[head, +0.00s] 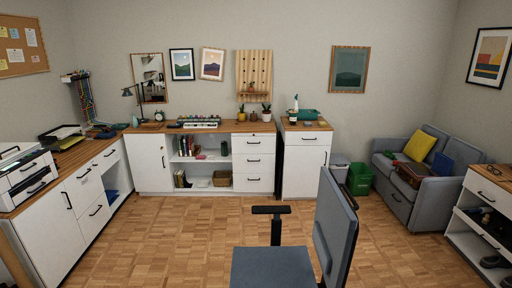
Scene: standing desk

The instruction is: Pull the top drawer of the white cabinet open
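Several white cabinet units show in the head view, and I cannot tell which one the task means. The back wall unit has a stack of three drawers, and its top drawer (253,144) looks shut. A separate white cabinet (303,172) to its right has a top drawer (308,138) with a dark handle over a door, and both look shut. White drawers (84,172) with dark handles also line the left wall and look shut. My gripper is not in view.
A blue-grey office chair (272,268) stands close in front, partly between me and the back cabinets. Wooden floor (170,235) is clear left of the chair. A green bin (359,180) and a grey sofa (400,200) stand at the right. A white shelf unit (482,189) is at the right edge.

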